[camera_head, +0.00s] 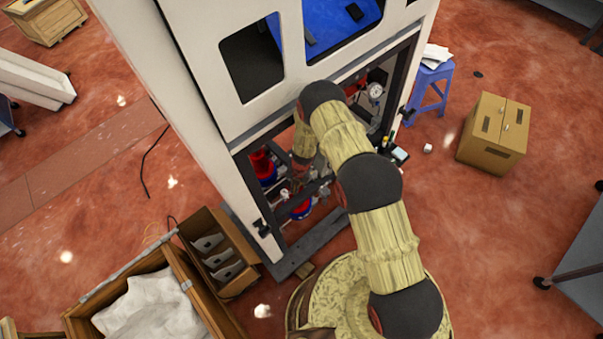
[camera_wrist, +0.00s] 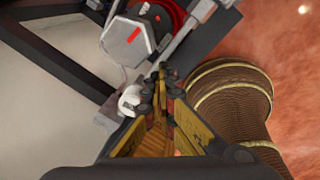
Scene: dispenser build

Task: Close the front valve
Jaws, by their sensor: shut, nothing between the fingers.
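My gripper (camera_wrist: 161,80) is shut and empty in the wrist view, its fingertips together. Just beyond its tips is a grey hexagonal fitting (camera_wrist: 122,42) with a red mark, beside a red round part (camera_wrist: 168,14) and a metal rod (camera_wrist: 190,28). A small white rounded piece (camera_wrist: 130,100) lies left of the fingertips. I cannot tell whether the fingers touch any of these. In the head view my arm reaches into the cabinet's lower opening, where a red and blue part (camera_head: 300,209) shows low down. I cannot tell for sure which part is the front valve or how its handle stands.
The white cabinet (camera_head: 190,70) has dark frame bars (camera_head: 325,245) around its opening. A gauge (camera_head: 375,90) sits at the opening's right. A wooden crate (camera_head: 215,312) stands at lower left. A cardboard box (camera_head: 493,135) and blue stool (camera_head: 431,84) stand right.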

